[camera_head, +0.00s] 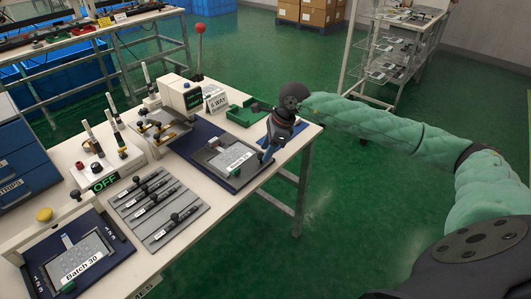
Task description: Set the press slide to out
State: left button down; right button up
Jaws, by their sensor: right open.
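A white box press-like unit (182,93) with a red-ball lever (200,28) stands behind that base. At the front left, a white frame with a yellow knob (44,214) stands at a dark tray holding a "Batch 30" plate (82,268). I cannot tell which moving part is the press slide. My left gripper is out of view.
A grey rack (197,219) holds several dark tools in the bench middle. An "OFF" box (104,183) and upright posts stand behind it. A green tray (246,112) is left of my right wrist.

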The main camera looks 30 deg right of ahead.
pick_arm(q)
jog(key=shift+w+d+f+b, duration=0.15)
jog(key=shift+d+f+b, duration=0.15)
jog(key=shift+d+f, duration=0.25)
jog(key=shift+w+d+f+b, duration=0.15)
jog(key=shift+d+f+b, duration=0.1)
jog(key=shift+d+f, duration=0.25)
pick_arm(e)
jog(key=v, duration=0.6)
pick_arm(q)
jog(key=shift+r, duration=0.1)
pick_arm(e)
jog(key=shift+s, duration=0.1)
